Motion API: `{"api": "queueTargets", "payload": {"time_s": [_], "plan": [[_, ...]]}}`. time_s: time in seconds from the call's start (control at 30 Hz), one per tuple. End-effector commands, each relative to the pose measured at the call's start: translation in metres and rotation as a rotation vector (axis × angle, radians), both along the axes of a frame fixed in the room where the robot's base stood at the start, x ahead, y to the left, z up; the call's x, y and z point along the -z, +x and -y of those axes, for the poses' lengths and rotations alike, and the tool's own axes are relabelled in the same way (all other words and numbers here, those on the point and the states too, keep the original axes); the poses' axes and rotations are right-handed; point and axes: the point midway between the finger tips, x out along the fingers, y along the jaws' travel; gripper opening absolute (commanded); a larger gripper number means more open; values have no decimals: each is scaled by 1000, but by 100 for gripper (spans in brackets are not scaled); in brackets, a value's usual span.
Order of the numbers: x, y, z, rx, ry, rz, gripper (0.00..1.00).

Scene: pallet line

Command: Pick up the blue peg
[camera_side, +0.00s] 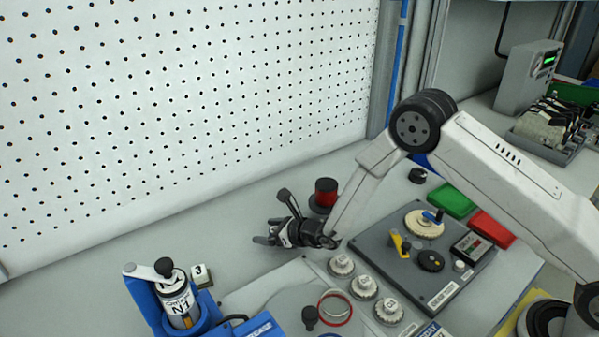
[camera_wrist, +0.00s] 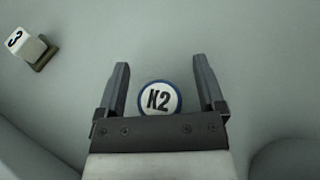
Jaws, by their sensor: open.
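My gripper (camera_side: 266,232) is open above the grey table, left of the red and black knob, in the side view. In the wrist view my gripper (camera_wrist: 160,64) has its two fingers apart, with a round white top marked N2 (camera_wrist: 160,98) and ringed in blue between them in the picture. I cannot tell its height or whether it is the blue peg. In the side view it cannot be made out near the gripper. A small blue piece (camera_side: 433,215) sits on a cream gear on the dark board, well right of my gripper.
A white block marked 3 (camera_side: 202,275) stands left of my gripper; it also shows in the wrist view (camera_wrist: 27,44). A canister marked N1 (camera_side: 178,300) stands in a blue holder. The red and black knob (camera_side: 325,194) is close right. Perforated panel (camera_side: 180,100) behind.

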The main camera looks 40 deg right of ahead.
Motion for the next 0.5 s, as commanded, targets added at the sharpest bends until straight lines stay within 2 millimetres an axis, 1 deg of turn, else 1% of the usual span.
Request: {"api": "queueTargets", "payload": {"time_s": [0.43,0.47,0.5], "plan": [[0,0,0,0,0,0,88],[0,0,0,0,0,0,85],[0,0,0,0,0,0,72]]}}
